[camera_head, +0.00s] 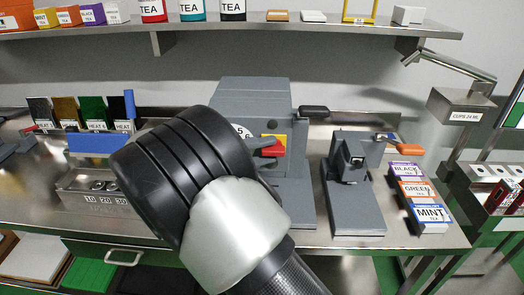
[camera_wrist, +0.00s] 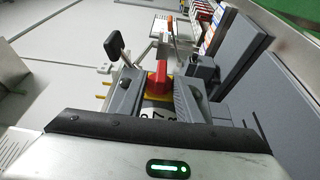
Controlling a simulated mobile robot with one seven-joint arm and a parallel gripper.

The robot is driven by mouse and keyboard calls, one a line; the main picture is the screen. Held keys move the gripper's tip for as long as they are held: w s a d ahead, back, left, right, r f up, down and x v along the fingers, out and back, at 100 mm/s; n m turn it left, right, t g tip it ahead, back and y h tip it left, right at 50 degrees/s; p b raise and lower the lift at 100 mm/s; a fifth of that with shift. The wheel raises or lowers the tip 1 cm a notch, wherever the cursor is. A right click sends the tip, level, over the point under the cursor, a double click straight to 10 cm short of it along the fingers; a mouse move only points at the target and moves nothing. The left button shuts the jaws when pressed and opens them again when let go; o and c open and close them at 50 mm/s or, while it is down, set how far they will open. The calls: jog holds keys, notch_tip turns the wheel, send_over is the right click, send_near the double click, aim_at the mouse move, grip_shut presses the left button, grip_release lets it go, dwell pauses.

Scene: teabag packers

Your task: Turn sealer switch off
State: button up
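The sealer (camera_head: 250,95) is a grey box machine in the middle of the bench. Its red switch knob on a yellow plate (camera_head: 274,146) faces me; my arm partly covers the machine's front. In the wrist view the red knob (camera_wrist: 157,80) stands upright in the picture, over a white dial with black numbers (camera_wrist: 155,116). My gripper (camera_wrist: 158,88) is open, with one grey finger on each side of the knob. I cannot tell whether either finger touches it. The sealer's dark lever (camera_wrist: 114,41) shows beyond the left finger.
A smaller grey device (camera_head: 355,185) stands right of the sealer, beside several tea boxes (camera_head: 415,190). A rack of coloured packets (camera_head: 85,112) is at left. A shelf (camera_head: 330,27) with tea containers runs above. My arm hides the bench's front middle.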

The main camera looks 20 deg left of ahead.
jog(key=shift+a, duration=0.1)
jog(key=v, duration=1.7)
jog(key=shift+s, duration=0.2)
